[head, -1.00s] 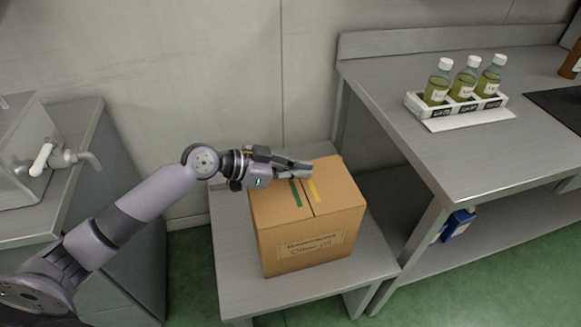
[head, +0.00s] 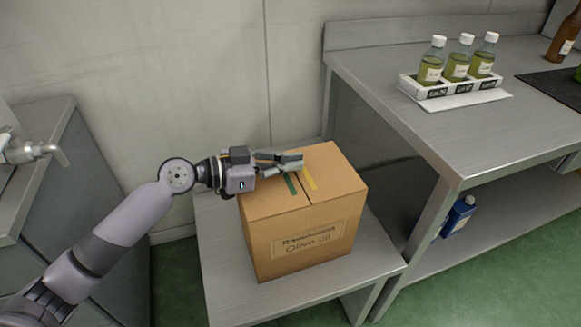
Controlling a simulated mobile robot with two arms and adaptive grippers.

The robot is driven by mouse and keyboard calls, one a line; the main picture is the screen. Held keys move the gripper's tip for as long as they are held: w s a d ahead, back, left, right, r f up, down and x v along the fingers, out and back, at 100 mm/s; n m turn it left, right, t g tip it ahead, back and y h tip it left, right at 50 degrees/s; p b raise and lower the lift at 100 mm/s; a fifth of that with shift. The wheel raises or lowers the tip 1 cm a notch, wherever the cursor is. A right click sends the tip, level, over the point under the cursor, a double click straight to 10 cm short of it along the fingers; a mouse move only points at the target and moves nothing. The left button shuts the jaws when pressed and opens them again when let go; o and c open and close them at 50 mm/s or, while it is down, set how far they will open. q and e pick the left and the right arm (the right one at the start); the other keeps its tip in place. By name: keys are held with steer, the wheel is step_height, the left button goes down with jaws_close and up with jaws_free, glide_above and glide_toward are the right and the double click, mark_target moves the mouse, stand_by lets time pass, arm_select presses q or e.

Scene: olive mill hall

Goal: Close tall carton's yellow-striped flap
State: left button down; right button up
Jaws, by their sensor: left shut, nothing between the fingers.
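The tall cardboard carton (head: 303,240) stands upright on a low metal table, with an olive oil label on its front. Its yellow-striped flap (head: 335,172) lies flat on top at the right, and the green-striped flap (head: 262,202) lies flat at the left. A narrow seam runs between them. My left gripper (head: 298,160) is shut and empty, over the back part of the carton's top near the stripes. It hides the far ends of the stripes; I cannot tell if it touches the cardboard. My right gripper is not in view.
The low table (head: 225,275) has bare room left of the carton. A higher metal bench (head: 400,125) at the right holds a white rack (head: 450,95) of three oil bottles. A blue container (head: 459,215) stands on its lower shelf. A metal tap (head: 35,152) juts out at the left.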

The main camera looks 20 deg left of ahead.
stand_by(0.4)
arm_select(q)
steer(key=v, duration=1.2)
